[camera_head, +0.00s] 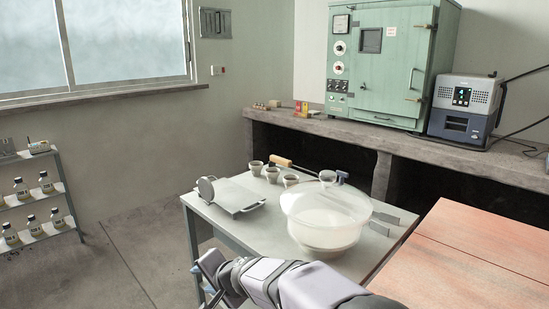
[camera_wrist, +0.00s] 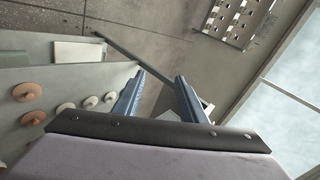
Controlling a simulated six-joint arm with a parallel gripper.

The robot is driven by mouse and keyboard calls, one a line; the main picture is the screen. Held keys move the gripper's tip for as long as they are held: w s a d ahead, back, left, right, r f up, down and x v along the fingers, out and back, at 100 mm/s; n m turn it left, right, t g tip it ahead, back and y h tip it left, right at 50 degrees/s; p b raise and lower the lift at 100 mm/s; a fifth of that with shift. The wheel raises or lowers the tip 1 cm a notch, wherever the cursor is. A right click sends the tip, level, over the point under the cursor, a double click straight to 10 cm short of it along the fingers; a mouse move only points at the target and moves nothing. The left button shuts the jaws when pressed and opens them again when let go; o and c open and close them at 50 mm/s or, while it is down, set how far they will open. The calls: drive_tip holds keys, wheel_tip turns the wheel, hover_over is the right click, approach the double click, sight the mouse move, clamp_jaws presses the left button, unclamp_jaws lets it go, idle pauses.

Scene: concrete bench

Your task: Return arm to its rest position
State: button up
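My arm reaches in from the bottom of the head view and points left. My gripper (camera_head: 207,280) is past the near left edge of the grey table (camera_head: 232,221), over the floor side. In the wrist view my gripper (camera_wrist: 160,76) has its two blue fingers spread apart, with nothing between them. Floor shows behind the gap. In the head view the fingers are small and partly overlap the table leg, so their height against the table is hard to tell.
A clear bowl (camera_head: 327,212), a hinged metal press (camera_head: 232,195) and several small cups (camera_head: 291,180) stand on the grey table. A wooden top (camera_head: 480,250) lies to the right. A bottle shelf (camera_head: 58,187) stands left. Floor (camera_head: 130,250) between shelf and table is clear.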

drive_tip(key=s+f+m+g, duration=0.1)
drive_tip(key=s+f+g, duration=0.3)
drive_tip(key=s+f, duration=0.4)
drive_tip(key=s+f+g, duration=0.3)
drive_tip(key=s+f, duration=0.3)
drive_tip(key=s, duration=0.5)
drive_tip(key=s+d+f+g, duration=0.1)
drive_tip(key=s+d+g, duration=0.15)
drive_tip(key=s, duration=0.45)
drive_tip(key=s+d+f+g, duration=0.1)
drive_tip(key=s+d+g, duration=0.15)
drive_tip(key=s, duration=0.45)
drive_tip(key=w+d+r+n+t+h+p, duration=0.1)
drive_tip(key=d+r+n+h+p, duration=0.15)
drive_tip(key=d, duration=0.65)
drive_tip(key=w+d+r+n+t+h+p, duration=0.2)
drive_tip(key=d+r+n, duration=0.15)
drive_tip(key=d, duration=0.65)
drive_tip(key=w+d+r+n+t+h+p, duration=0.1)
drive_tip(key=d+r+n+h+p, duration=0.2)
drive_tip(key=d, duration=0.6)
wheel_tip(320, 180, up, 28)
drive_tip(key=m+p, duration=0.1)
drive_tip(key=p, duration=2.5)
drive_tip(key=shift+w+a, duration=0.2)
drive_tip(key=shift+a, duration=0.15)
drive_tip(key=shift+f+y, duration=0.15)
drive_tip(key=shift+y, duration=0.1)
